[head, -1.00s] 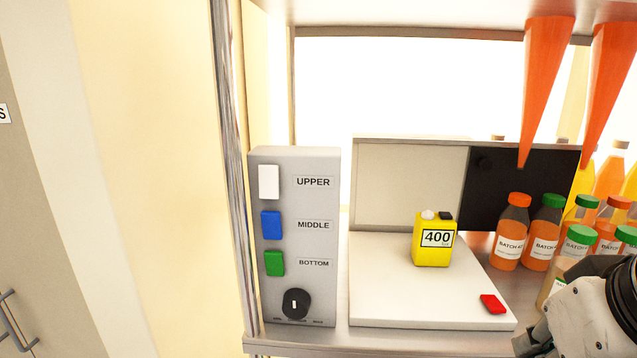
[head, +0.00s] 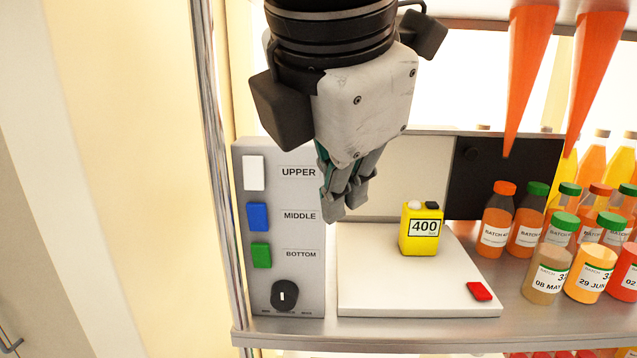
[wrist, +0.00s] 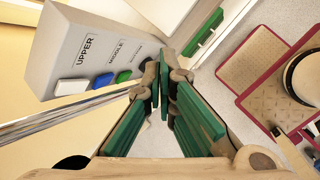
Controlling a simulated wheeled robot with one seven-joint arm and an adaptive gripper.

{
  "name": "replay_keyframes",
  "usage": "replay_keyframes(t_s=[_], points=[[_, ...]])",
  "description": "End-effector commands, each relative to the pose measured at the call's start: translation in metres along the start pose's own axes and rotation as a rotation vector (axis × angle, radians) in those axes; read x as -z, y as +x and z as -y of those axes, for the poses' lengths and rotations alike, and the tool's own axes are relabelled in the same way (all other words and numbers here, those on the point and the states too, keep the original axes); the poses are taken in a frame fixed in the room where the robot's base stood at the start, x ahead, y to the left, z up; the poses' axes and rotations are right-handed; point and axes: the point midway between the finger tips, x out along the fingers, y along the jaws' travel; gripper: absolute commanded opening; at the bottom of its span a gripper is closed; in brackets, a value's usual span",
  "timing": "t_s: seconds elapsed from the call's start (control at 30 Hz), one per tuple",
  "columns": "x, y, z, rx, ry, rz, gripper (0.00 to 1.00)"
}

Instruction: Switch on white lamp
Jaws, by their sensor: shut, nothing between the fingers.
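A grey control box (head: 307,237) stands at the left end of the shelf. Its white switch (head: 254,172) is at the top beside the label UPPER, above a blue switch (head: 257,216) and a green switch (head: 261,255). In the wrist view the white switch (wrist: 70,87) lies left of the fingers. My gripper (head: 340,208) is shut and empty, pointing down to the right of the switches. It overlaps the box's right edge in the head view and looks apart from the switches. No lamp is clearly identifiable.
A black knob (head: 285,295) sits low on the box. A white scale plate (head: 375,290) carries a yellow canister (head: 420,243) and a red block (head: 479,291). Several juice bottles (head: 547,275) stand right. A metal post (head: 209,150) rises left of the box. Orange cones (head: 527,80) hang above.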

Motion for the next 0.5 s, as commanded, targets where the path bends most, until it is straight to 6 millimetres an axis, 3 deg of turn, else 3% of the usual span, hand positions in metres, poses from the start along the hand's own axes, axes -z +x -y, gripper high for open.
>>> replay_keyframes(t_s=[0.03, 0.2, 0.33, 0.5], points=[[0.015, -0.011, -0.013, -0.018, -0.144, 0.002, 0.0], [0.053, -0.046, -0.04, -0.066, -0.563, 0.032, 0.0], [0.074, -0.067, -0.051, -0.092, -0.78, 0.052, 0.0], [0.087, -0.08, -0.056, -0.107, -0.918, 0.069, 0.0]])
